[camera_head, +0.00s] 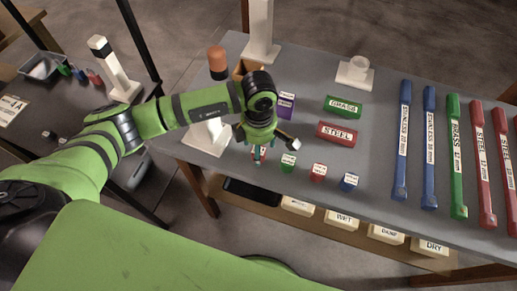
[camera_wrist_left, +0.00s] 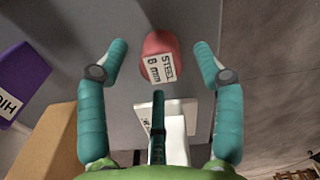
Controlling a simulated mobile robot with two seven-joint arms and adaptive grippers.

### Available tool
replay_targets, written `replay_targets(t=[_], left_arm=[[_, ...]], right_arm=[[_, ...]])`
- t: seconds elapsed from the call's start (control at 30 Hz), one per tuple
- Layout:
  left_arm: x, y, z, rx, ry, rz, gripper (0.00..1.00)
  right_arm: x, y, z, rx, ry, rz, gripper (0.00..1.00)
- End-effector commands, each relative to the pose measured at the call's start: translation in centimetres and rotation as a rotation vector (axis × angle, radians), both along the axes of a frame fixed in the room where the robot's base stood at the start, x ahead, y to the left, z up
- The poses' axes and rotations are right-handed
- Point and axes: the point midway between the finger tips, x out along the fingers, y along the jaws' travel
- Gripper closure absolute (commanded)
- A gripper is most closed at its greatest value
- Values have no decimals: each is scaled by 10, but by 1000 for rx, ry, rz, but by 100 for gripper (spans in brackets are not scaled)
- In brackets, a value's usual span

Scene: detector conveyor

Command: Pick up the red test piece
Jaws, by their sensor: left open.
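The red test piece (camera_wrist_left: 158,45), labelled STEEL 8 mm, stands on the grey table in the left wrist view. My left gripper (camera_wrist_left: 160,50) is open, with one teal finger on each side of the piece and gaps visible between. In the head view my left gripper (camera_head: 272,150) hangs low over the table's front left part, and its wrist hides much of what is under it. Another small red block (camera_head: 318,172) stands to the right, between a green block (camera_head: 288,162) and a blue block (camera_head: 349,181). My right gripper is not in view.
A purple block (camera_wrist_left: 22,82) is left of the fingers. A green GRASS-like labelled block (camera_head: 343,107) and a red STEEL block (camera_head: 337,134) lie behind. Long coloured wands (camera_head: 457,155) lie at the right. A white stand (camera_head: 207,137) is left of the gripper.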

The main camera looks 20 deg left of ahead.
Motion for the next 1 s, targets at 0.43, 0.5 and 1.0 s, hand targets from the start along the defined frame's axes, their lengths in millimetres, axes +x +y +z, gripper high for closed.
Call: replay_targets(t=[0.43,0.5,1.0], left_arm=[[0,-1,-28,-3,0,-2,33],[0,-1,-28,-3,0,-1,53],[0,-1,-26,-4,-1,0,95]], right_arm=[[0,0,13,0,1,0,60],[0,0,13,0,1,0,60],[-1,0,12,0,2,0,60]])
